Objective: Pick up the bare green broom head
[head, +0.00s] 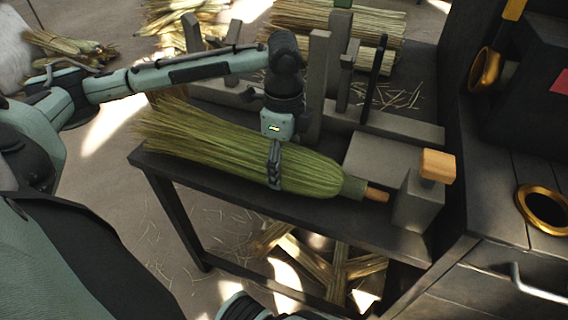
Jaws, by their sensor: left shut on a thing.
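The bare green broom head (220,148) lies lengthwise along the dark bench in the head view, its bristles fanning to the left and its narrow bound end with a short wooden stub pointing right. My left gripper (274,172) comes down from above and is shut around the broom head right of its middle. The fingers hide a narrow band of the bristles. I cannot tell whether the broom head is touching the bench top. My right gripper is not in view.
Grey upright posts (318,85) stand behind the broom head. A grey block with a wooden knob (437,166) stands right of the stub. A dark cabinet (500,215) with a brass ring (543,208) borders the bench on the right. Straw bundles (335,30) lie at the back.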

